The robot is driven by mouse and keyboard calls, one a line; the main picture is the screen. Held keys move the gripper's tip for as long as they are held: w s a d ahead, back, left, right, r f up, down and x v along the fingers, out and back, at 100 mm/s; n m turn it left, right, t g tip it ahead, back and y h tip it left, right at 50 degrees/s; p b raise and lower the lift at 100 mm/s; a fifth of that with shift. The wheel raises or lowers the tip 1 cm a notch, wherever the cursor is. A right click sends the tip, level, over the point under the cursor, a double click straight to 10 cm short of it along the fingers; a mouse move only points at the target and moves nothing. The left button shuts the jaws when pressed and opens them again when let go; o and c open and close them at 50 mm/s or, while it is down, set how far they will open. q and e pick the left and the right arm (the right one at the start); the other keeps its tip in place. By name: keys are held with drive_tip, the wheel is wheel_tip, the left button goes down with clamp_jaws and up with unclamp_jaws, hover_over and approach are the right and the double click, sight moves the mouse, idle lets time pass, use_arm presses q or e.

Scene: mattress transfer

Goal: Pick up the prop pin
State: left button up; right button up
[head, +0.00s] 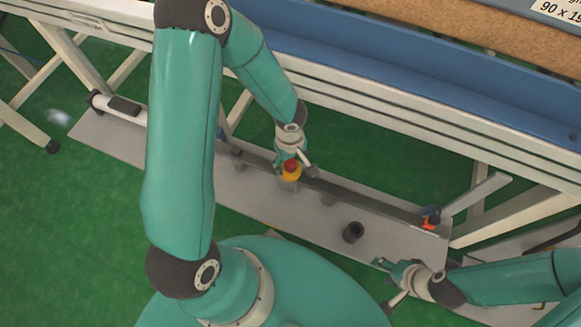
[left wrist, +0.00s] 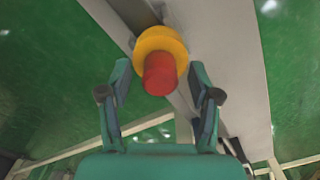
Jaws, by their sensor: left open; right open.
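A yellow collar with a red cylindrical knob (head: 291,168) stands on the long grey shelf. It also shows in the left wrist view (left wrist: 159,62). I cannot tell for sure whether it is the prop pin. My left gripper (head: 293,160) is right above it, with its fingers open. In the left wrist view the open fingers (left wrist: 161,85) lie on either side of the red knob, with gaps and no visible contact. My right gripper (head: 388,285) is open and empty near the shelf's front right edge.
The grey shelf (head: 255,205) also bears a dark cup-like cylinder (head: 353,232), a small red-and-blue item (head: 431,217) and a white cylindrical part (head: 122,107) at left. A white-framed bench with a blue side (head: 380,60) stands behind.

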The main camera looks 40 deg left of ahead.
use_arm(q)
drive_tip(key=shift+f, duration=0.2)
clamp_jaws()
drive_tip(key=shift+r, duration=0.1)
wheel_tip(320, 180, up, 20)
drive_tip(key=p, duration=0.6)
idle(0.3)
